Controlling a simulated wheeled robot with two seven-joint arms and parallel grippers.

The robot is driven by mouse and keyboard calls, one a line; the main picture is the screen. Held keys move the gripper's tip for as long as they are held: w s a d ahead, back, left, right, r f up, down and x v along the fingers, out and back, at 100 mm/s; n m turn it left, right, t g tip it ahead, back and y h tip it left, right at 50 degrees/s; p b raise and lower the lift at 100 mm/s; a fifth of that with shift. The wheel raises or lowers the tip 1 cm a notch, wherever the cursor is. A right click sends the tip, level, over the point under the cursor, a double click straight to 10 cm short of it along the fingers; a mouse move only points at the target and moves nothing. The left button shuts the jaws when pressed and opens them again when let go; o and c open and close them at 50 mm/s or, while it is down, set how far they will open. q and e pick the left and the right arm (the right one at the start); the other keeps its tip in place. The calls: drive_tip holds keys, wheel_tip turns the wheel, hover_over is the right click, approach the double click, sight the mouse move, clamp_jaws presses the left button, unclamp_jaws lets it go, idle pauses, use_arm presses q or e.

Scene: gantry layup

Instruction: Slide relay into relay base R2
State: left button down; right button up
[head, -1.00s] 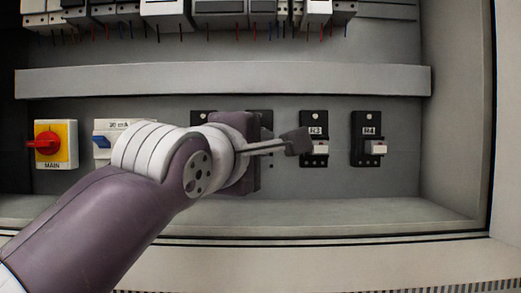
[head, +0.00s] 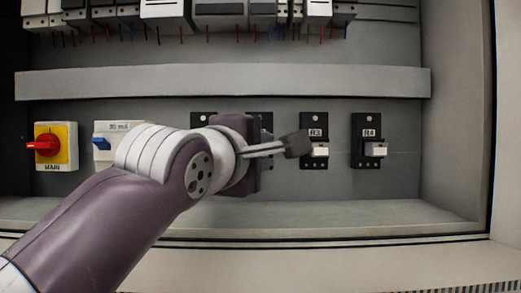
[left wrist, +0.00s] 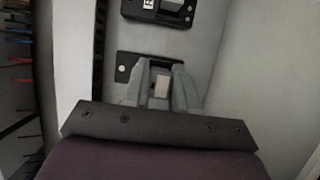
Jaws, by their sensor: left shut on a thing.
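My left gripper (left wrist: 160,85) is shut on the relay (left wrist: 161,87), a small block with a pale face between the two grey fingers in the left wrist view. The dark relay base (left wrist: 124,68) lies right behind the fingers. The top of the base I take as R2 (head: 261,118) shows there just behind my wrist. The fingers hide the contact, so I cannot tell how deep the relay sits in the base. My right gripper is in neither view.
Bases R3 (head: 314,119) and R4 (head: 367,120) stand to the right, each with a relay. Another base (head: 203,118) shows partly to the left. The red MAIN switch (head: 42,145) and a blue-lever breaker (head: 102,154) are further left. A grey duct (head: 220,80) runs above.

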use_arm(q)
drive_tip(key=shift+w+p, duration=0.3)
drive_tip(key=shift+w, duration=0.35)
drive_tip(key=c, duration=0.8)
unclamp_jaws()
drive_tip(key=b+v, duration=0.2)
drive_tip(key=v, duration=0.1)
drive_tip(key=b+v, duration=0.1)
drive_tip(key=shift+s+a+f, duration=0.1)
drive_tip(key=shift+s+f, duration=0.25)
drive_tip(key=b+v, duration=0.2)
drive_tip(key=v, duration=0.5)
drive_tip(key=shift+s+a+r, duration=0.2)
drive_tip(key=shift+s+r, duration=0.1)
drive_tip(key=shift+s, duration=0.05)
